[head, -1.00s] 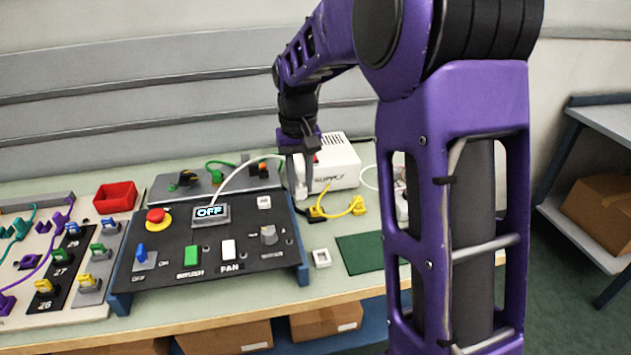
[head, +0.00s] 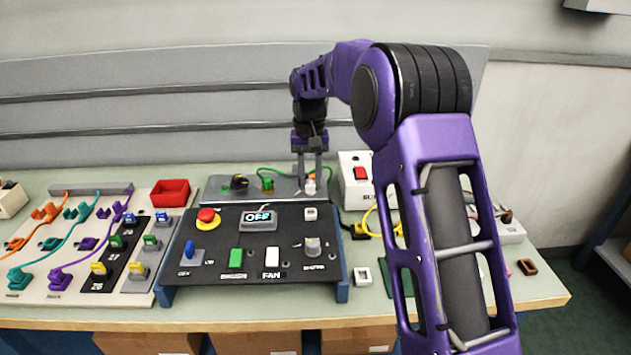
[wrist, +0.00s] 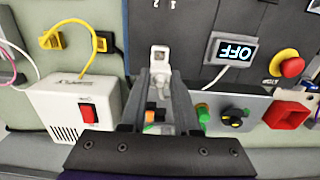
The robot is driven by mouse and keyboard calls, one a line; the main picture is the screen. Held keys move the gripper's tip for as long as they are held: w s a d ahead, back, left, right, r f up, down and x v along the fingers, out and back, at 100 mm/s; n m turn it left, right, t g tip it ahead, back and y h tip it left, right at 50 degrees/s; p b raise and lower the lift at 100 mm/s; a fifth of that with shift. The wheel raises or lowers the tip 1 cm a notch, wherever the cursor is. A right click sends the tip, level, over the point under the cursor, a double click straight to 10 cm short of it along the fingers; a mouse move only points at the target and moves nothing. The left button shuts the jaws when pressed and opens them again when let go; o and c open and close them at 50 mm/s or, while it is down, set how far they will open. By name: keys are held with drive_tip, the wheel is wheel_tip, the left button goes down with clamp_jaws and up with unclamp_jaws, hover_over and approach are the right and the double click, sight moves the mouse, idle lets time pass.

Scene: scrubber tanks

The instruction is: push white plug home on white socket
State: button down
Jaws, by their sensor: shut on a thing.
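My gripper (head: 310,178) is shut on the white plug (head: 310,188), which hangs between the fingertips over the grey strip behind the black panel. The white socket (head: 311,213) is a small white block near the far right corner of the panel, in front of the plug in the head view. Plug and socket look apart there. In the wrist view the fingers (wrist: 161,80) point at white pieces near the panel's edge; where plug ends and socket begins is hard to tell. A white cable runs from the OFF display (head: 258,221) toward the gripper.
The grey strip carries a black-and-yellow knob (head: 239,182) and a green plug (head: 267,184). A white supply box (head: 355,180) with a red switch stands close to the right. A red emergency button (head: 207,217) and a red bin (head: 170,193) lie to the left.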

sight(310, 195)
drive_tip(key=shift+f, duration=0.15)
drive_tip(key=shift+f+b, duration=1.05)
drive_tip(key=shift+f, duration=1.05)
drive_tip(key=shift+f+p, duration=0.2)
drive_tip(key=shift+p, duration=0.1)
drive_tip(key=shift+f+b, duration=0.4)
drive_tip(key=shift+f, duration=0.35)
drive_tip(key=c, duration=0.6)
unclamp_jaws()
drive_tip(key=shift+o, duration=0.4)
drive_tip(key=o, duration=0.4)
drive_tip(key=shift+o, duration=0.2)
